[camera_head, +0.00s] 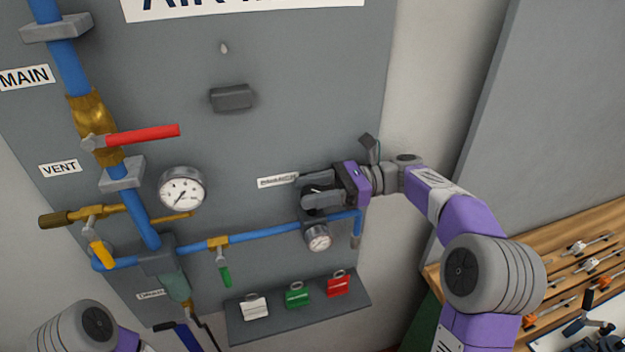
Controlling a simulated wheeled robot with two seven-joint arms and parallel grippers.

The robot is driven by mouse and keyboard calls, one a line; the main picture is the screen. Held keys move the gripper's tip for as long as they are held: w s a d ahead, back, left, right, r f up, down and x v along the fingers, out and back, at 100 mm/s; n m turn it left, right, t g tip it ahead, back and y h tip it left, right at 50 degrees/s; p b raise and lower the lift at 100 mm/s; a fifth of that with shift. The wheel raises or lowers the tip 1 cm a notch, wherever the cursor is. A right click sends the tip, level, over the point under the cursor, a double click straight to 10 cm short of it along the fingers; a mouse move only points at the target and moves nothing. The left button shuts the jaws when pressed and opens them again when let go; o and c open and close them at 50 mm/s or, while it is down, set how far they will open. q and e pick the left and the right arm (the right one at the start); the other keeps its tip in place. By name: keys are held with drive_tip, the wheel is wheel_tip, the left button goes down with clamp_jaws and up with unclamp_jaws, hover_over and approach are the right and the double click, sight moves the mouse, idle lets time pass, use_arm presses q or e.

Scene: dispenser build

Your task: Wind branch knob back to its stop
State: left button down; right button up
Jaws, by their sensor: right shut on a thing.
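The branch knob (317,188) is a small dark knob at the right end of the blue branch pipe (270,236), above a small round gauge (317,238). It is mostly hidden by the fingers. My right gripper (310,192) reaches in from the right and is shut on the knob, one finger above it and one below. A white label (278,181) sits just left of the fingers, partly covered and too small to read. Part of my left arm shows at the bottom left; its gripper cannot be made out.
A shelf (262,333) holds white, green and red tags. A wooden tool bench (572,225) is at right.

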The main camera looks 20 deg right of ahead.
drive_tip(key=shift+f, duration=0.15)
idle(0.3)
drive_tip(key=o, duration=0.9)
drive_tip(key=shift+a, duration=0.1)
drive_tip(key=shift+o, duration=0.2)
drive_tip(key=d+p, duration=0.1)
drive_tip(key=d, duration=0.6)
drive_tip(key=shift+d, duration=0.3)
